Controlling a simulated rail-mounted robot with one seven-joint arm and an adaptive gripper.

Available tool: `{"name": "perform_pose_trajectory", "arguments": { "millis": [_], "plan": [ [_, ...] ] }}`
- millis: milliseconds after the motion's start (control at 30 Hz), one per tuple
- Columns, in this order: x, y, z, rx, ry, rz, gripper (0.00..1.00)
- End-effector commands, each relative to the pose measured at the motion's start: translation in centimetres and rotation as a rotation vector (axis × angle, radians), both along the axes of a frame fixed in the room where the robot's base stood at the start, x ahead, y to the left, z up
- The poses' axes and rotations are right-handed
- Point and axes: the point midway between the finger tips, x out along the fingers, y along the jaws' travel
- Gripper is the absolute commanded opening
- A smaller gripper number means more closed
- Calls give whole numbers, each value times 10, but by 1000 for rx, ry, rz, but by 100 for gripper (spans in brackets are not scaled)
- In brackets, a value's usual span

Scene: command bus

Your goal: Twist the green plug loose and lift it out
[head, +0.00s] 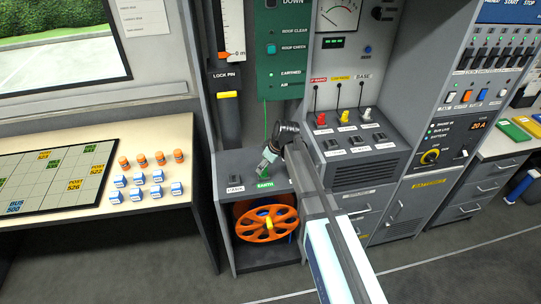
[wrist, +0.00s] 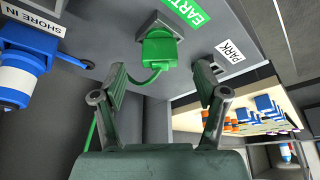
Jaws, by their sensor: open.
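The green plug (wrist: 158,50) sits in its grey socket (wrist: 162,22) beside the green EARTH label (wrist: 185,10) in the wrist view. A green cable (wrist: 142,82) curves from the plug down past my left finger. My gripper (wrist: 161,78) is open and empty, with its fingers spread on either side and short of the plug, apart from it. In the head view my gripper (head: 267,160) is just above the EARTH label (head: 264,183) on the grey ledge. The plug is mostly hidden there by my arm and gripper.
An empty PARK socket (wrist: 214,68) is near my right finger in the wrist view. A blue plug (wrist: 20,65) stands by the SHORE IN label at left. An orange reel (head: 266,222) is below the ledge. A table with a board (head: 62,175) stands left.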

Motion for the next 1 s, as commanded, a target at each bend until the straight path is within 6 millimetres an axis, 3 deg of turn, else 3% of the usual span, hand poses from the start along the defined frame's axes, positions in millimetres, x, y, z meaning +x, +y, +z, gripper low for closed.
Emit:
{"name": "perform_pose_trajectory", "arguments": {
  "millis": [300, 733, 767, 900, 933, 1000],
  "plan": [
    [9, 12, -35, 0, 2, -1, 73],
    [10, 14, -42, 0, 0, 0, 73],
    [10, 14, -42, 0, 0, 0, 66],
    [10, 14, -42, 0, 0, -1, 16],
    [10, 14, -42, 0, 0, -1, 8],
    [10, 14, -42, 0, 0, -1, 8]
  ]
}}
